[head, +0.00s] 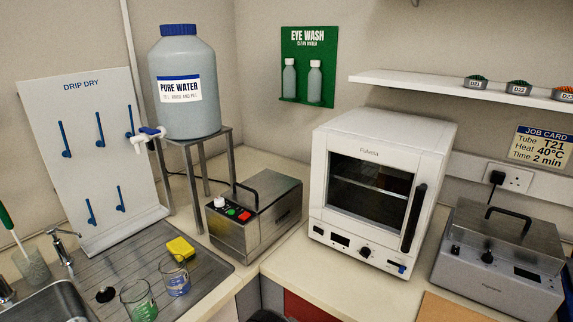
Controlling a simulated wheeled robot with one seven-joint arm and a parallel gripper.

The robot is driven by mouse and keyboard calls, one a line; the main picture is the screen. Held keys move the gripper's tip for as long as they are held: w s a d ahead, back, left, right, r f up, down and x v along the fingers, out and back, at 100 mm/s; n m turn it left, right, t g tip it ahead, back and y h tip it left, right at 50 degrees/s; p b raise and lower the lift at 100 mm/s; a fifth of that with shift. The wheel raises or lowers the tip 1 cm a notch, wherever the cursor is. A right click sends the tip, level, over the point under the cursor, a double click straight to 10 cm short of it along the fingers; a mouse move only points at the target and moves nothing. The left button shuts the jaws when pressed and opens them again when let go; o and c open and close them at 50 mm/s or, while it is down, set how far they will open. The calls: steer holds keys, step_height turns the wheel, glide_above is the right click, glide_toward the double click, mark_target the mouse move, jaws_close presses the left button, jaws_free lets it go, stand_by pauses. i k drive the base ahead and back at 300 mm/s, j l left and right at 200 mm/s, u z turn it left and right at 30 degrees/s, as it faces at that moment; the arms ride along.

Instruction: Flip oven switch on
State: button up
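The white oven (325,175) stands in the corner of the bench, its dark glass door (370,190) closed, with a black vertical handle (413,218) at the right. Its lower front strip carries a small display (340,240), a black knob (365,252) and a small blue switch (402,268) at the right end. The switch is too small here to tell whether it is on or off. The display looks dark. My gripper is not recognisable in the head view.
A steel box with coloured buttons (240,233) stands left of the oven, and a lidded steel unit (495,285) stands right. A shelf (425,82) hangs above right. Bare bench lies before the oven. A dark, unclear shape (268,316) shows at the bottom edge.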

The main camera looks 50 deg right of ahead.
mark_target(321, 232)
steer(key=z, duration=2.45)
